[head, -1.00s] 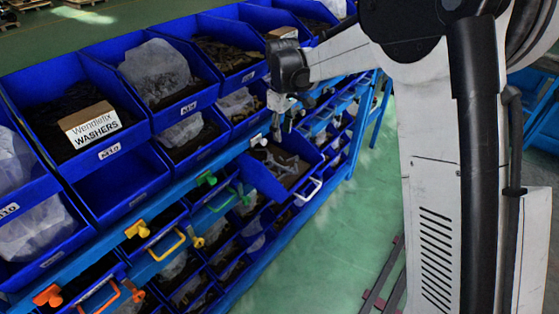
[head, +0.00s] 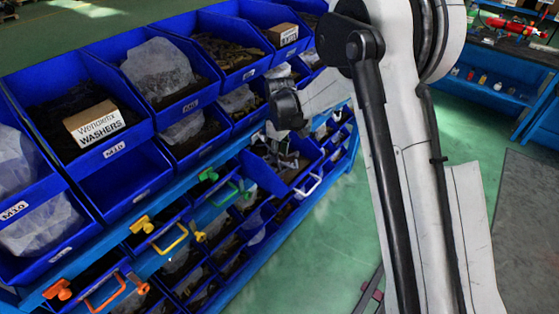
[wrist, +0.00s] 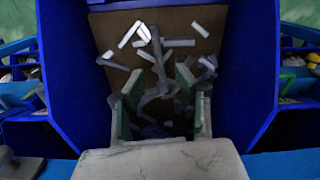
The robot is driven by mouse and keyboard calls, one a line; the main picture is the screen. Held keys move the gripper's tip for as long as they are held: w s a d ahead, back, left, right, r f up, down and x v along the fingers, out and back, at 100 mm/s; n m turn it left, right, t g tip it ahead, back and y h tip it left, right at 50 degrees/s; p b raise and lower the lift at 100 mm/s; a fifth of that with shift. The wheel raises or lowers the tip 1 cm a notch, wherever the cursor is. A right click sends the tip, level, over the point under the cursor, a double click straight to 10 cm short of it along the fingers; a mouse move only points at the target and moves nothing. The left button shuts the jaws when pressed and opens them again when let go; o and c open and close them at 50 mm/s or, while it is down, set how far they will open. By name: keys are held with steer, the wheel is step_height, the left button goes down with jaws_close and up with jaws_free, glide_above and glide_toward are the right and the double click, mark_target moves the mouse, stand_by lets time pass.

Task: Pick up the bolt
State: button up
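Several grey metal bolts (wrist: 180,43) lie scattered on the brown floor of a pulled-out blue drawer (wrist: 65,70). In the head view, the drawer's white handle (head: 308,186) faces the aisle. My gripper (wrist: 160,90) reaches down over the drawer. Its two fingers, with greenish inner faces, stand apart on either side of some dark grey pieces. I cannot tell whether the fingers touch any of them. In the head view, my gripper (head: 284,158) is small and low at the drawer, and its fingertips are hard to make out.
Lower drawers have orange (head: 104,293), yellow (head: 170,243) and green (head: 222,197) handles. Drawer walls stand close on both sides of my gripper. Green floor (head: 310,260) is open at right.

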mark_target(282, 163)
steer(key=shift+f, duration=1.4)
jaws_close()
